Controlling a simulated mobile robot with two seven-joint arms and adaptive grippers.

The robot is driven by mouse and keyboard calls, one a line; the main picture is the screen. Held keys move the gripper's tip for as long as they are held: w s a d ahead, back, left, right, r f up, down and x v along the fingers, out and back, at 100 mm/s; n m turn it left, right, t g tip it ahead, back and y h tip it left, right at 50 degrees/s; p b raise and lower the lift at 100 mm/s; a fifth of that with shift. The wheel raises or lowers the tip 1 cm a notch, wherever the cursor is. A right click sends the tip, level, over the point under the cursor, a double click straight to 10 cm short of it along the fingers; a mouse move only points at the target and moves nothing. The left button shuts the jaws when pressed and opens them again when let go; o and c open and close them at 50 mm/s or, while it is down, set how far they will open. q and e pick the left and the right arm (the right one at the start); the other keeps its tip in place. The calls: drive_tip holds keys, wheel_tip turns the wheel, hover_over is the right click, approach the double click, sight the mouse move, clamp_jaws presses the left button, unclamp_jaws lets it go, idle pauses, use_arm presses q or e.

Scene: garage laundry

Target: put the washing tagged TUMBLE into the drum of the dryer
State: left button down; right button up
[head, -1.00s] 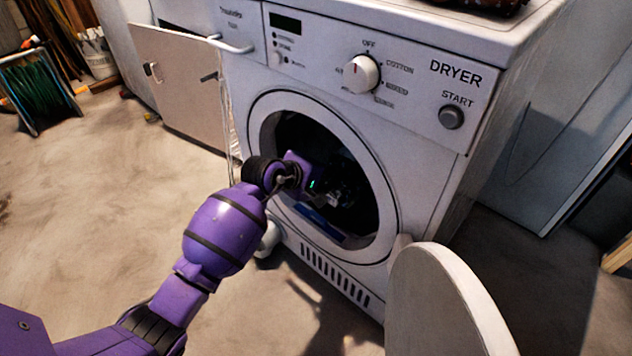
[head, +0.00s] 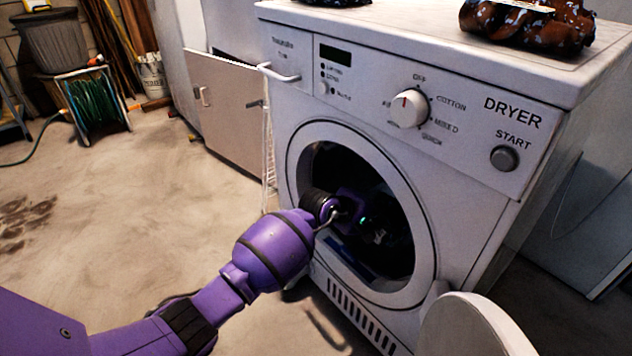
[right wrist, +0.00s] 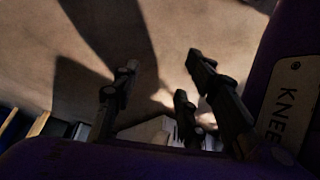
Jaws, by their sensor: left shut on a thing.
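The dryer (head: 455,180) stands in the head view with its round door (head: 478,328) swung open at the lower right. My left arm reaches through the round opening of the drum (head: 345,165). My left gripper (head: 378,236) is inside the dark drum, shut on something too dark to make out. A dim blue patch (head: 345,258) shows low inside the opening; I cannot tell what it is. My right gripper (right wrist: 160,85) shows only in the right wrist view, its fingers apart with nothing between them. No TUMBLE tag is readable.
Dark, glossy, lumpy bundles (head: 532,25) lie on the dryer top, one with a pale strip at the frame edge. A cabinet door (head: 222,110) stands open left of the dryer. A green hose reel (head: 92,102) stands farther left. The floor (head: 110,220) between is mostly clear.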

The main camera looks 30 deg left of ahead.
use_arm(q)
drive_tip(key=c, duration=1.6)
unclamp_jaws()
drive_tip(key=shift+w+d+r, duration=0.1)
drive_tip(key=shift+w+r, duration=0.05)
drive_tip(key=shift+r, duration=0.1)
drive_tip(key=v, duration=1.2)
drive_tip(key=shift+f, duration=0.2)
